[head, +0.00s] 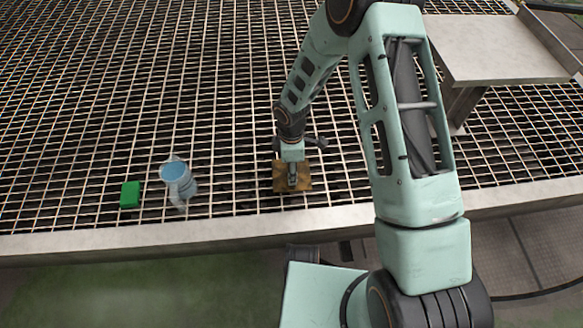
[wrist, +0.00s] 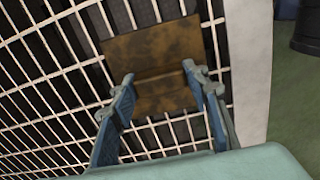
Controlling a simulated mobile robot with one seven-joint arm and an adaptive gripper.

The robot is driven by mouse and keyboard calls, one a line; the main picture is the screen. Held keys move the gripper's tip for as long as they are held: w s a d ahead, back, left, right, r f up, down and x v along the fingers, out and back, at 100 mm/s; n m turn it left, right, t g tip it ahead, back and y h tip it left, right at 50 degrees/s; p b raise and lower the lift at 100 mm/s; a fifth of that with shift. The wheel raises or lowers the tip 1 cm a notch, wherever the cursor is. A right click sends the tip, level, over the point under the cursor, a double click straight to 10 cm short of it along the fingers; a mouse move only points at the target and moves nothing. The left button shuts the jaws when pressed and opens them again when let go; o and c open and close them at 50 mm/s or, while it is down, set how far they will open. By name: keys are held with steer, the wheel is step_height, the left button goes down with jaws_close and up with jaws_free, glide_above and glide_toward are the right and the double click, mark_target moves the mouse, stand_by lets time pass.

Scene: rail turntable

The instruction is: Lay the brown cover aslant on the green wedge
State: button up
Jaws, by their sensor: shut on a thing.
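The brown cover (wrist: 151,52) is a flat, square, mottled plate with a raised rib across it. My gripper (wrist: 161,84) is shut on the cover, its two fingers at either end of the rib in the wrist view. In the head view the cover (head: 305,180) lies under my gripper (head: 292,180) near the front edge of the grating; whether it touches the grating I cannot tell. The green wedge (head: 130,195) stands on the grating to the left, apart from my gripper. Its slope is hard to make out, and it is outside the wrist view.
A clear jug or cup with bluish contents (head: 176,178) stands between the green wedge and the cover, close to the wedge. A pale solid border (head: 190,231) runs along the grating's front. A raised grey platform (head: 495,50) is at the right. The grating behind is clear.

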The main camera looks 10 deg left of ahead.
stand_by(0.4)
steer(key=o, duration=1.7)
steer(key=shift+c, duration=0.2)
step_height(320, 180, up, 12)
steer(key=shift+r, duration=0.1)
